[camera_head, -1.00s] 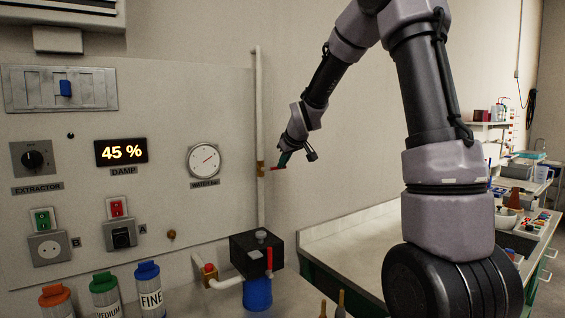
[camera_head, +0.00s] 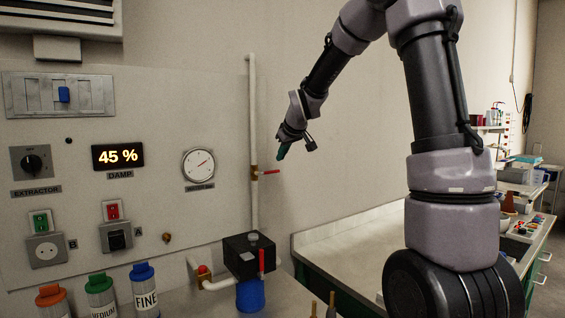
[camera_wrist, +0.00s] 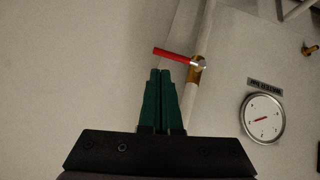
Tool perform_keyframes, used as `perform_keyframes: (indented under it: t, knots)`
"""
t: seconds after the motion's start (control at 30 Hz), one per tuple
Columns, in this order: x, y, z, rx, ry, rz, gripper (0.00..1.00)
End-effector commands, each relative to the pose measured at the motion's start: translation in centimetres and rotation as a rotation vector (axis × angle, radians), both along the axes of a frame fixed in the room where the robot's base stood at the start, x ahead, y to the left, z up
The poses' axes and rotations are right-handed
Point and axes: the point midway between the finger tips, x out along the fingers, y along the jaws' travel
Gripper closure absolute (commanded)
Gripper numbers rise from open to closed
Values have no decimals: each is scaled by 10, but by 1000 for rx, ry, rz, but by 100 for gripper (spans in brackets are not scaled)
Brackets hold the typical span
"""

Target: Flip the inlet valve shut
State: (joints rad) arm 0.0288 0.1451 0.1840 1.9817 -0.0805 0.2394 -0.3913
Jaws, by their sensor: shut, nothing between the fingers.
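The valve's red lever (camera_head: 268,172) sticks out sideways to the right from a brass body (camera_head: 254,173) on the vertical white pipe (camera_head: 253,110). In the wrist view the red lever (camera_wrist: 172,54) lies across the pipe (camera_wrist: 189,98), roughly square to it, joined at the brass body (camera_wrist: 196,72). My gripper (camera_head: 281,155) is just above and to the right of the lever, apart from it in the picture. Its green fingers (camera_wrist: 160,72) are together and empty, with tips close to the lever in the wrist view. The exact depth gap is unclear.
A round pressure gauge (camera_head: 199,164) is on the panel left of the pipe. A black box (camera_head: 248,254) with another red lever (camera_head: 262,262) stands below, beside capped bottles (camera_head: 145,290). The wall right of the pipe is clear.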

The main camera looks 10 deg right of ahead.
Motion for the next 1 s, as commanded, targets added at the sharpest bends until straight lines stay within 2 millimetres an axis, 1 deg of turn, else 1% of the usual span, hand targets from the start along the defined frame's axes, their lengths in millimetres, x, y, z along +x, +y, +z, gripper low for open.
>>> perform_keyframes:
  t: [0.03, 0.4, 0.5, 0.63, 0.7, 0.77, 0.87, 0.9, 0.97, 1.0]
  knots:
    - [-5, -5, 8, 1, -4, -6, 100]
    - [-47, -21, 52, 0, -5, -4, 100]
    - [-55, -24, 60, 0, -3, -4, 100]
    - [-63, -27, 66, 2, 0, -5, 100]
    - [-73, -28, 70, 15, 5, -20, 100]
    - [-89, -30, 73, 37, 19, -48, 100]
    - [-131, -33, 78, 105, 54, -126, 100]
    - [-153, -36, 79, 142, 72, -169, 100]
    - [-187, -40, 78, 202, 103, -236, 100]
    - [-209, -42, 77, 245, 124, -282, 100]
